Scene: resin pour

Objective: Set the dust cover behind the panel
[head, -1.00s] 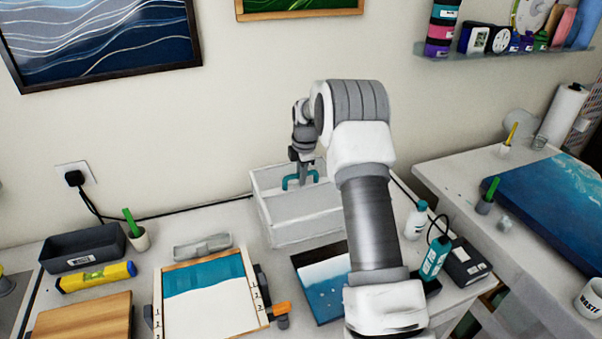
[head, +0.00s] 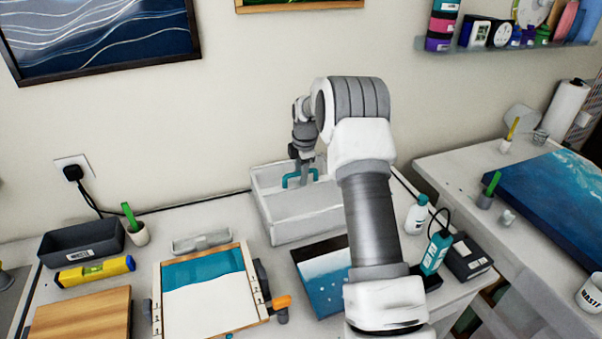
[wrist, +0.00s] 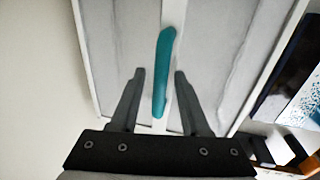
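The dust cover (head: 304,227) appears as a pale grey-white box shape with a teal handle (head: 300,178), standing at the back of the table by the wall. A panel with a dark edge and blue and white paint (head: 325,279) lies in front of it, partly hidden by my arm. My gripper (head: 304,172) is over the dust cover at the handle. In the wrist view, my gripper (wrist: 160,72) has its two fingers apart, on either side of the teal handle (wrist: 163,75), with a gap visible on both sides. The dust cover's pale surface (wrist: 128,35) fills the view behind.
A framed teal and white panel (head: 208,305) lies at front left. A dark bin (head: 82,248), a yellow level (head: 95,272) and a shallow grey tray (head: 202,241) are left. Bottles (head: 435,252) and a dark box (head: 468,260) stand right. The wall is close behind.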

